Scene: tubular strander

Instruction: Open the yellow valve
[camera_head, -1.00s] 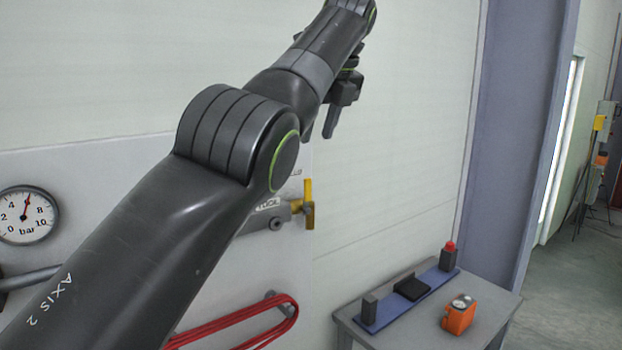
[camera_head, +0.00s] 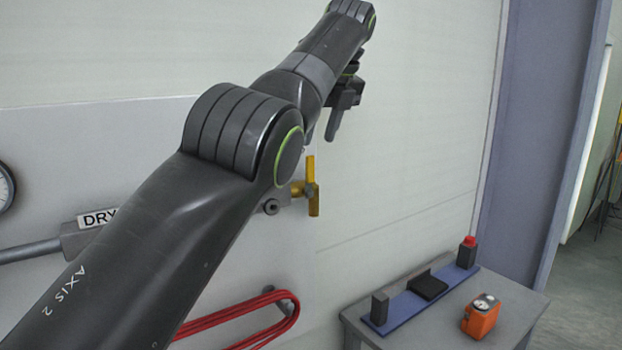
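The yellow valve (camera_head: 312,187) is on the wall panel, just right of my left arm's elbow joint. Its yellow handle stands upright, across the brass body and the pipe, which runs level to the left. My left arm crosses the view from the lower left to the top. My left gripper (camera_head: 336,122) is above and a little right of the valve, apart from it, with dark fingers pointing down. I cannot tell whether it is open or shut. The arm hides part of the pipe. My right gripper is not in view.
A grey table (camera_head: 512,330) stands at lower right with a blue strip (camera_head: 408,309), dark blocks and an orange gauge device (camera_head: 481,316). A red hose (camera_head: 240,318) hangs below the valve. A pressure gauge (camera_head: 5,187) is at the left edge.

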